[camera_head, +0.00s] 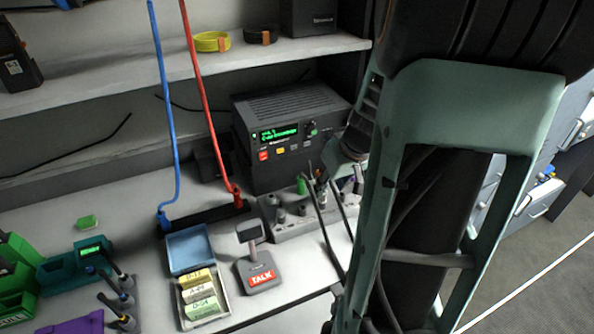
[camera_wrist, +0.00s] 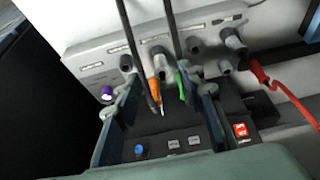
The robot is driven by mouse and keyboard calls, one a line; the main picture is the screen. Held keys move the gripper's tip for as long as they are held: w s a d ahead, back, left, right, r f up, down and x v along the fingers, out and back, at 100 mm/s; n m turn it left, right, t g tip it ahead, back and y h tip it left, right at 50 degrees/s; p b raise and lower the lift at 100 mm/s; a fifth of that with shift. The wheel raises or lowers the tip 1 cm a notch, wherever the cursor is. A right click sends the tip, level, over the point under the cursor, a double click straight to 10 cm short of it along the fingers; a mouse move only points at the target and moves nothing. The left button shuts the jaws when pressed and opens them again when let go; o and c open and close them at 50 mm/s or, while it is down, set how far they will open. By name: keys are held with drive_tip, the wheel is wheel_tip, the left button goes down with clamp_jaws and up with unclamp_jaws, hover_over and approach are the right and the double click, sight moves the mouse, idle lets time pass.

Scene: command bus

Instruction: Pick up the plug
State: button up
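No single plug stands out as the task's plug. A grey connector panel (camera_head: 290,228) holds several plugs and knobs and also shows in the wrist view (camera_wrist: 95,66). In the wrist view, an orange plug-like piece (camera_wrist: 155,90) and a green one (camera_wrist: 182,86) stand at the panel's near edge. My gripper (camera_wrist: 164,92) is open, its two fingers apart on either side of these pieces; I see nothing clamped. My arm hides the panel's right side.
A black radio (camera_head: 285,135) with a green display stands behind the panel. A TALK microphone (camera_head: 262,278), a blue-lidded box (camera_head: 190,248) and green bins (camera_head: 15,280) are on the desk. Dark cables (camera_head: 322,230) hang over the panel. A shelf (camera_head: 180,65) runs above.

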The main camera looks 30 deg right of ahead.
sight(325, 194)
drive_tip(key=shift+w+x, duration=0.2)
drive_tip(key=shift+x, duration=2.95)
drive_tip(key=shift+r, duration=0.1)
drive_tip(key=c, duration=1)
